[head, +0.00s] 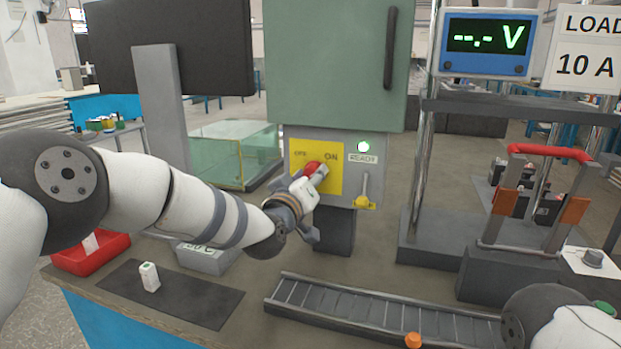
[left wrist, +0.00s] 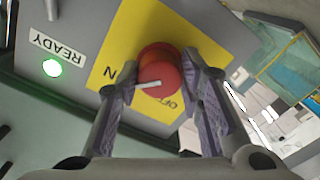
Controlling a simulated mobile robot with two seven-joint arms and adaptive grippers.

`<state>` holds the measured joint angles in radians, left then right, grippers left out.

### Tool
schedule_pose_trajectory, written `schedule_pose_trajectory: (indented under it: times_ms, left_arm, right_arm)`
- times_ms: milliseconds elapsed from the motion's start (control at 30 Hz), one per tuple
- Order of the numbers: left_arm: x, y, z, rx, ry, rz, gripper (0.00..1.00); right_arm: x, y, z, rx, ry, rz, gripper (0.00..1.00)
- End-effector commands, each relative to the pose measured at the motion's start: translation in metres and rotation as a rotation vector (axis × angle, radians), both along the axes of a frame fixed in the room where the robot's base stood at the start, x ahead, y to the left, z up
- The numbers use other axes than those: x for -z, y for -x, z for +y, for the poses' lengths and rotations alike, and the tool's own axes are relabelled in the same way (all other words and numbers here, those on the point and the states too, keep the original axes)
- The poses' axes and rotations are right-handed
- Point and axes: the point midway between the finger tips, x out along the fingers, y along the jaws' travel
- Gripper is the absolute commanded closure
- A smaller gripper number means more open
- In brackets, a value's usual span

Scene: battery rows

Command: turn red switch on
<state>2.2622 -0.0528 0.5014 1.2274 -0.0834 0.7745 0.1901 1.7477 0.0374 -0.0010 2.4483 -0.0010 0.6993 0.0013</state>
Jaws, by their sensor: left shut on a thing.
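The red switch (head: 312,167) is a round rotary knob on a yellow plate (head: 296,180) marked OFF and ON, on the grey front of a cabinet. In the left wrist view the red switch (left wrist: 161,78) sits between the two fingers of my left gripper (left wrist: 160,72), which is shut on it. Its white pointer line lies toward the left of that view, on the ON label's side; the fingers partly cover both labels. In the head view my left gripper (head: 315,178) reaches the knob from the lower left and hides part of it. My right gripper is out of view.
The voltage display (head: 487,37) reads dashes.

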Motion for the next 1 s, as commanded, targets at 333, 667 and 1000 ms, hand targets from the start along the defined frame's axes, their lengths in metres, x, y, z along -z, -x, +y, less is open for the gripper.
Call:
schedule_pose_trajectory:
  times_ms: [333, 667, 1000]
  left_arm:
    - [-0.001, 0.0, 0.0, 0.0, -0.001, -0.002, 0.46]
    - [0.0, 0.014, 0.005, 0.001, -0.001, 0.001, 0.46]
    - [-0.001, 0.091, 0.03, 0.0, 0.0, 0.0, 0.46]
  right_arm:
    - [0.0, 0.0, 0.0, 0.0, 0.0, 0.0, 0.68]
    - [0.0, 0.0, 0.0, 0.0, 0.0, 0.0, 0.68]
    - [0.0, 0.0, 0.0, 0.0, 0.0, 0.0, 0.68]
